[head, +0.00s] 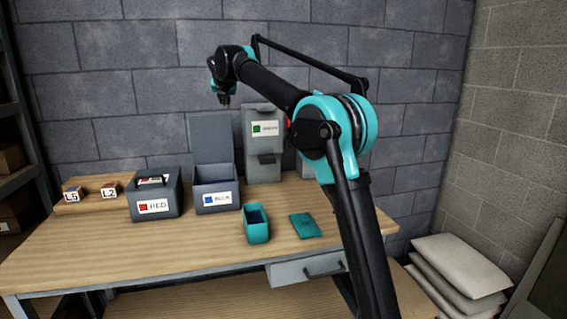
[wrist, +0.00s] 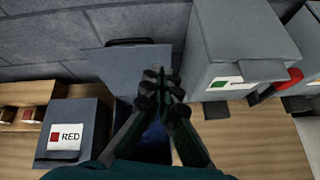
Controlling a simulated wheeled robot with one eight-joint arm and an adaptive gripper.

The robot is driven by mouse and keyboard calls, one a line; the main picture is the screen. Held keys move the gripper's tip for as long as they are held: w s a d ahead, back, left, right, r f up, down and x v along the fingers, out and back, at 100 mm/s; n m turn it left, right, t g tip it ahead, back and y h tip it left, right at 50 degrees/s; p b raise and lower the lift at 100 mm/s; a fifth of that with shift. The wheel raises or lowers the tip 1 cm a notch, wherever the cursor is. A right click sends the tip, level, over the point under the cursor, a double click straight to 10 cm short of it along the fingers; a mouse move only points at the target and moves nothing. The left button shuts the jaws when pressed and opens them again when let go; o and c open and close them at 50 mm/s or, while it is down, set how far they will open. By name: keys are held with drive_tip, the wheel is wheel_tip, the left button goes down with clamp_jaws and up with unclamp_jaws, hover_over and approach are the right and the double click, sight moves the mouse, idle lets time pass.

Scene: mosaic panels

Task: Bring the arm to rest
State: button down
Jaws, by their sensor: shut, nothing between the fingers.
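My gripper (head: 224,98) is raised high above the back of the workbench (head: 90,240), over the area of the blue-labelled box. Its fingers point down. In the wrist view my gripper (wrist: 162,88) has its fingertips together with nothing between them. The arm reaches up from the right and bends left across the wall. Below the gripper, the blue-labelled grey box (head: 216,198) stands with its lid up. It is partly hidden behind the fingers in the wrist view.
A shut grey box labelled RED (head: 155,202) stands left. A tall green-labelled grey dispenser (head: 263,150) stands at the back. A teal open container (head: 257,226) and a flat teal piece (head: 305,225) lie near the front. Small labelled blocks (head: 110,190) sit left. Sacks (head: 455,272) lie right.

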drive_tip(key=s+d+f+m+g+h, duration=0.1)
drive_tip(key=s+d+f+m, duration=0.5)
drive_tip(key=d, duration=0.3)
drive_tip(key=s+d+f+m+g+h, duration=0.1)
drive_tip(key=s+d+f+m, duration=0.4)
drive_tip(key=d+f, duration=0.45)
drive_tip(key=s+d+f+m+g+h, duration=0.1)
drive_tip(key=s+d+f+m, duration=0.3)
drive_tip(key=d+f+m, duration=0.45)
drive_tip(key=s+d+f+m+g, duration=0.1)
drive_tip(key=s+d+f+m, duration=0.4)
drive_tip(key=s, duration=0.6)
drive_tip(key=s+d+f+m+g, duration=0.1)
drive_tip(key=s+d+f+m, duration=0.3)
drive_tip(key=s+f, duration=0.6)
drive_tip(key=s+d+f+m+g, duration=0.1)
drive_tip(key=s+d+f+m, duration=0.4)
drive_tip(key=s, duration=0.8)
wheel_tip(320, 180, down, 4)
drive_tip(key=shift+s+d+r+m+g, duration=0.3)
drive_tip(key=shift+m+g, duration=0.1)
drive_tip(key=shift+m, duration=0.75)
